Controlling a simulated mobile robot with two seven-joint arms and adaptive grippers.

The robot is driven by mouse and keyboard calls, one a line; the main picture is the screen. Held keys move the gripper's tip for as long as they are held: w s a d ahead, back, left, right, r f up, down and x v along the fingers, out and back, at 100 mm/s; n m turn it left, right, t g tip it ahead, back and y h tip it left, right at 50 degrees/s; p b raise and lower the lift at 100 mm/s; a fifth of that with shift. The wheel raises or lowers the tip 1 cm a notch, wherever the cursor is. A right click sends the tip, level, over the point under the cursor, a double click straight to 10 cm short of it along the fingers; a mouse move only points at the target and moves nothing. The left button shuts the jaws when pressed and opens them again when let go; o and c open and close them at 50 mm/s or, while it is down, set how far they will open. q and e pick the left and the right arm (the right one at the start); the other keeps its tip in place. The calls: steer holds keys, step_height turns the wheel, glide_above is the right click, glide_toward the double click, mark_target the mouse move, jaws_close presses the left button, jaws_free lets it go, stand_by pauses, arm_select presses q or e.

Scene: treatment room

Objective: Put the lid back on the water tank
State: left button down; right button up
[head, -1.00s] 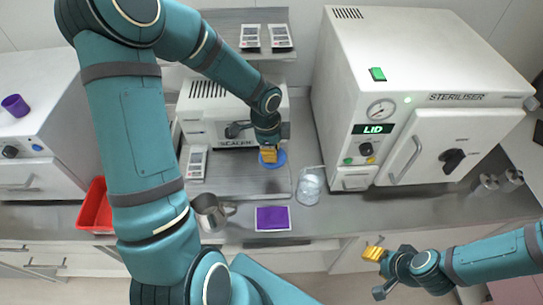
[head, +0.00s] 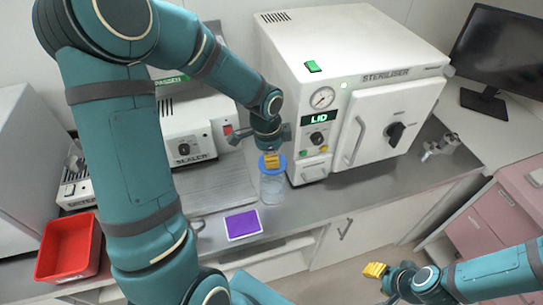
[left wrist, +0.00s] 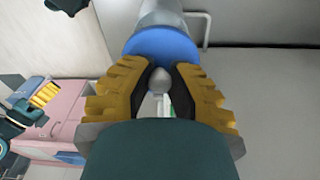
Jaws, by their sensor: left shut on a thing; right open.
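My left gripper (head: 272,157) is shut on the blue lid (head: 284,163). In the left wrist view the blue disc (left wrist: 165,45) shows beyond the yellow fingers, with its grey knob (left wrist: 158,78) between them. Directly below the lid in the head view stands a clear container (head: 272,188), apparently the water tank, upright on the counter in front of the steriliser. The lid is over its mouth; I cannot tell whether it touches the rim. My right gripper (head: 375,269) is open and empty, low at the right, away from the counter.
The steriliser (head: 365,110), its display reading LID, stands right behind the container. A purple pad (head: 243,224) lies in front to the left. The sealer (head: 190,130) and a red bin (head: 70,248) are further left.

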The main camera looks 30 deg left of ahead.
arm_select(q)
steer(key=shift+f+b, duration=1.9)
steer(key=shift+f, duration=0.7)
arm_select(e)
steer(key=shift+f, duration=2.35)
arm_select(q)
steer(key=shift+f, duration=0.2)
arm_select(e)
steer(key=shift+f, duration=0.15)
arm_select(q)
steer(key=shift+c, duration=1.7)
jaws_free()
steer(key=shift+r, duration=0.1)
steer(key=shift+r+p, duration=2.7)
steer(key=shift+r, duration=0.75)
arm_select(e)
steer(key=shift+r, duration=2.85)
arm_select(q)
jaws_close()
